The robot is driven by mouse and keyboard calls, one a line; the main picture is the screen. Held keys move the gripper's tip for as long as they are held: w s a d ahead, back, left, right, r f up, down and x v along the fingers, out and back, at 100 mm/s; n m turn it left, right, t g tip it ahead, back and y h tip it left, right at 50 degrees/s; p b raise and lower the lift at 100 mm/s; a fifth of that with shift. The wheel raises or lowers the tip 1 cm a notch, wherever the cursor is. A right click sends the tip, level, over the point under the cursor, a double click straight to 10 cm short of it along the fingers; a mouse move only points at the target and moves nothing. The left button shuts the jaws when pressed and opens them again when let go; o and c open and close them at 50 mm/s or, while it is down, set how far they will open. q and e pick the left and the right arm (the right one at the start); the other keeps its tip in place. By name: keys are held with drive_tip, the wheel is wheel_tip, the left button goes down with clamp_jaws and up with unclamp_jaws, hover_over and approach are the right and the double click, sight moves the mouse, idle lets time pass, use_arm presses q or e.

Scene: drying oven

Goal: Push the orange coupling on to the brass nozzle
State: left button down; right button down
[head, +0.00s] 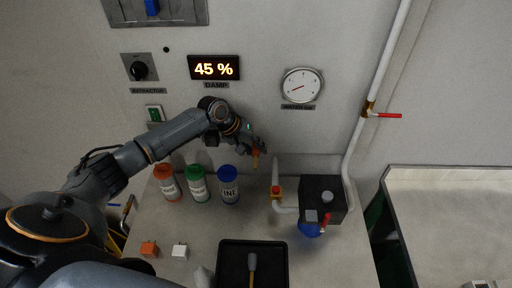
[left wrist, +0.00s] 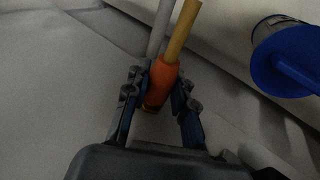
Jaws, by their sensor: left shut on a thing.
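My left gripper (head: 258,149) is shut on the orange coupling (head: 256,153), in front of the back wall and above the bench. In the left wrist view, the orange coupling (left wrist: 160,83) sits between the two fingers of the left gripper (left wrist: 156,98), with a tan tube (left wrist: 182,32) running up from it. A small brass-coloured bit shows at its lower end. I cannot tell whether this is the brass nozzle, nor whether the two touch. A grey pipe (left wrist: 160,28) shows behind the coupling. My right gripper is not in view.
Bottles with orange (head: 163,171), green (head: 195,171) and blue (head: 228,173) caps stand left of the gripper. A white pipe with a red-and-brass fitting (head: 276,191) and a black box (head: 323,193) stand right. A black tray (head: 252,245) lies in front.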

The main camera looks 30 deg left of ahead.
use_arm(q)
drive_tip(key=shift+s+d+p, duration=0.35)
drive_tip(key=shift+s+d, duration=0.05)
drive_tip(key=shift+s, duration=0.45)
drive_tip(key=shift+w+a+b, duration=0.25)
drive_tip(key=shift+w+b, duration=0.1)
drive_tip(key=shift+w, duration=0.2)
drive_tip(key=shift+w+a+b, duration=0.25)
drive_tip(key=shift+w+b, duration=0.1)
drive_tip(key=shift+w, duration=0.2)
idle(1.0)
drive_tip(key=c, duration=1)
unclamp_jaws()
drive_tip(key=shift+c, duration=0.2)
drive_tip(key=v, duration=1.2)
